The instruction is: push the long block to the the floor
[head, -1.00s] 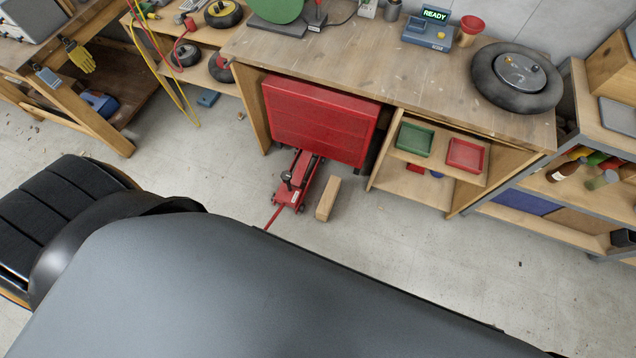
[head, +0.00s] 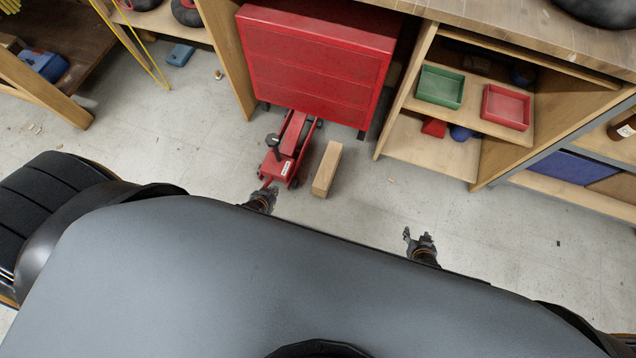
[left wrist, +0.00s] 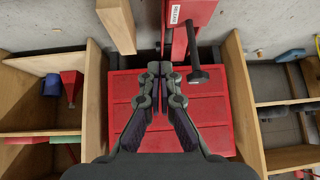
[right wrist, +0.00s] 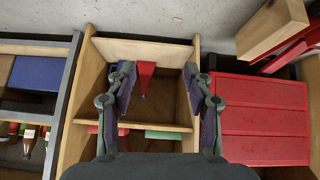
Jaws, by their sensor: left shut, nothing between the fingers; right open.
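The long block (head: 326,170) is pale wood and rests on the floor just right of the red floor jack (head: 287,150). I cannot tell whether it stands or lies. It shows at the upper left of the left wrist view (left wrist: 117,22) and at the upper right of the right wrist view (right wrist: 272,26). My left gripper (head: 265,194) is shut and empty, near the jack's handle end, left of the block and apart from it. It also shows in the left wrist view (left wrist: 160,70). My right gripper (head: 415,236) is open and empty, right of the block; its fingers are spread in the right wrist view (right wrist: 160,72).
A red drawer cabinet (head: 310,60) stands behind the jack and block, under the workbench (head: 500,25). A shelf with a green tray (head: 440,87) and a red tray (head: 506,107) is to the right. The floor (head: 500,235) right of the block is clear.

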